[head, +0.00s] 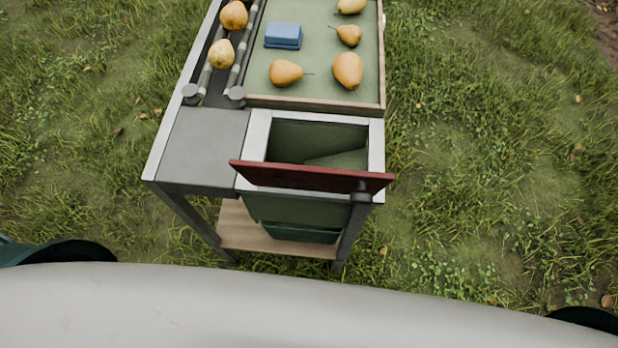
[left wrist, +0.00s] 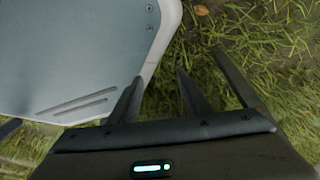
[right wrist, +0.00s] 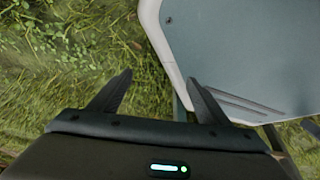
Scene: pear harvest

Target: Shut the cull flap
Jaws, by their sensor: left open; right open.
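The cull flap (head: 310,177) is a dark red board along the near edge of the cull opening. It stands up on edge, tilted, so the opening is uncovered. The green-lined cull bin (head: 316,137) below it shows its inside. A dark knob or hinge (head: 361,191) sits at the flap's right end. My left gripper (left wrist: 158,88) is open and empty over grass beside my own body in the left wrist view. My right gripper (right wrist: 158,82) is open and empty in the right wrist view, also over grass. Neither gripper is near the flap, and neither shows in the head view.
Behind the bin, a green tray (head: 316,60) with a wooden rim holds several pears and a blue block (head: 283,36). Two pears lie on the rail lane (head: 214,80) at left. A grey plate (head: 205,140) lies left of the bin. Grass on both sides is free.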

